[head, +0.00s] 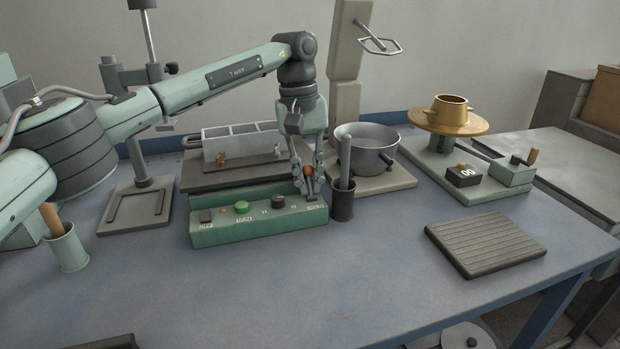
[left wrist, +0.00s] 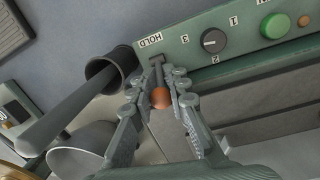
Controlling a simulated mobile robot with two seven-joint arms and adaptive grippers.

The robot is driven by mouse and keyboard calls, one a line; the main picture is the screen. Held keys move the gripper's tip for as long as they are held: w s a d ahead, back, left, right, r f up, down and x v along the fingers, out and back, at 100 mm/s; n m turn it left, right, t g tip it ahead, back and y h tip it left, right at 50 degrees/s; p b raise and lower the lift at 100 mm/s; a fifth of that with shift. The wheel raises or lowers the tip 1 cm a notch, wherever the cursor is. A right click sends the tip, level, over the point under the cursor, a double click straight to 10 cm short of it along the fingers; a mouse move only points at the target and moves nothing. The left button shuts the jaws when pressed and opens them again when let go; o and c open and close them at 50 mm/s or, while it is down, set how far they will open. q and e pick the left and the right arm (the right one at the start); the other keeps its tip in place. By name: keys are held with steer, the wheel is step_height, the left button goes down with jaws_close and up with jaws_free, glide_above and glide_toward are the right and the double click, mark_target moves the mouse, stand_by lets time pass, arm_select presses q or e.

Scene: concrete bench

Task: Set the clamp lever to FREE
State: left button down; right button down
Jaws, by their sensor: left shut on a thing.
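The clamp lever is a dark stem with an orange knob (head: 308,171) at the right end of the green control box (head: 245,234). In the left wrist view the knob (left wrist: 161,98) sits between the fingers, and the stem runs to the panel near the HOLD label (left wrist: 150,41). No FREE label can be read. My left gripper (head: 308,186) comes down from above and is shut on the lever; its fingertips also show in the left wrist view (left wrist: 166,78). My right gripper is not in view.
The panel has a green RUN button (head: 242,207), a dark OFF button (head: 206,216) and a numbered dial (head: 278,201). A dark cup (head: 342,207) with a grey rod stands close right of the box. A metal bowl (head: 366,149) is behind it. The front bench is mostly clear.

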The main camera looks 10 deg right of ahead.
arm_select(q)
steer(key=shift+w, duration=0.1)
steer(key=c, duration=1.8)
jaws_free()
steer(key=shift+o, duration=0.2)
step_height(320, 180, up, 12)
steer(key=w+a, duration=0.1)
steer(key=shift+a+f, duration=0.1)
